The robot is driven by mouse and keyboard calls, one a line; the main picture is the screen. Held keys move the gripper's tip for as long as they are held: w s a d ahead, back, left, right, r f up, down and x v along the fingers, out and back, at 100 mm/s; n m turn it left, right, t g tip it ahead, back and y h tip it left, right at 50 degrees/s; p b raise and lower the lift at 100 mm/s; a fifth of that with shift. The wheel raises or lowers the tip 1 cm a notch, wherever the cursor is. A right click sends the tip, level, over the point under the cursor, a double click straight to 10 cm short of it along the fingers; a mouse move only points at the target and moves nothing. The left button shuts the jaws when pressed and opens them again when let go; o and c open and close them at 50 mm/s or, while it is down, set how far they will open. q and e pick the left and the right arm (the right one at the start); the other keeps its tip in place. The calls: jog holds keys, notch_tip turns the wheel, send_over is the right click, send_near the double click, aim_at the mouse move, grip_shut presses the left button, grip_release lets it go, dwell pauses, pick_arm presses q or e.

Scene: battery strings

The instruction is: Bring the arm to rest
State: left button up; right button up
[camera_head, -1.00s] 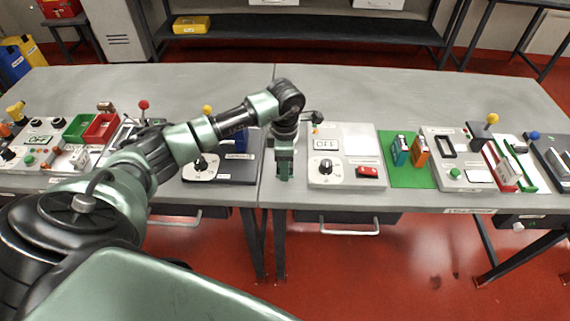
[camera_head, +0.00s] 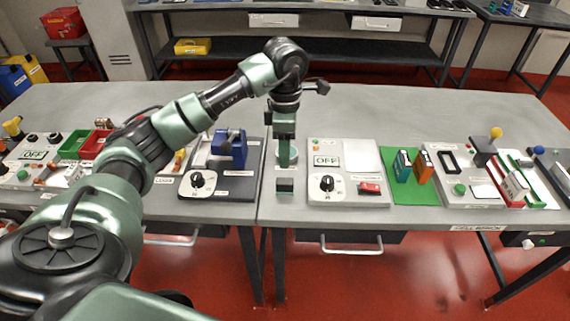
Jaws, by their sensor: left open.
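My left arm reaches in from the left and bends down over the seam between the two grey tables. My left gripper (camera_head: 285,157) points down, open, with nothing visible between its fingers. A round teal-rimmed pad (camera_head: 293,153) is partly hidden behind the gripper. My right gripper is not in view.
Right of the gripper stands a white panel (camera_head: 350,155) with a dial and red switch, then a green mat (camera_head: 413,188) with two upright cells. Left is a dark dial box (camera_head: 232,185) with a blue clamp (camera_head: 229,148). The table behind (camera_head: 400,105) is clear.

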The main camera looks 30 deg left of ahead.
pick_arm(q)
jog(key=shift+r, duration=0.25)
dwell(0.3)
